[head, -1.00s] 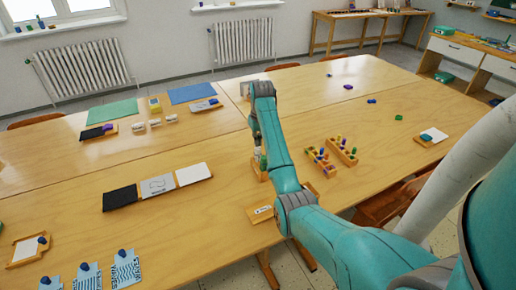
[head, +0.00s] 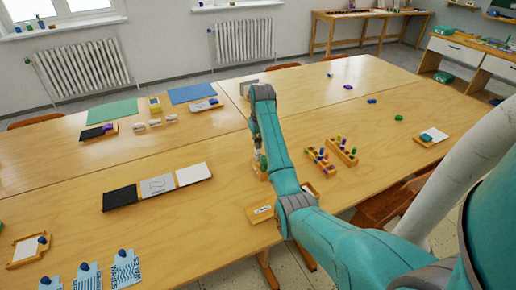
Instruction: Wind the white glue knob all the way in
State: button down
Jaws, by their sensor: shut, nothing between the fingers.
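My arm reaches over the table and bends down at its elbow. My gripper (head: 260,160) is at its lower end, small and largely hidden behind my own arm link. It looks shut and I see nothing held in it. Below it, a wooden holder (head: 262,174) shows only in part on the table. I cannot make out the white glue knob; the spot under the gripper is covered by my arm. I cannot tell whether the gripper touches anything there.
A small wooden block with a label (head: 260,213) lies near the front edge. Wooden racks with coloured pegs (head: 331,157) stand right of my arm. A row of black, grey and white panels (head: 158,186) lies to the left. Table between is clear.

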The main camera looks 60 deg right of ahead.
jog(key=shift+r, duration=0.45)
dwell(0.4)
jog(key=shift+c, duration=0.6)
grip_release()
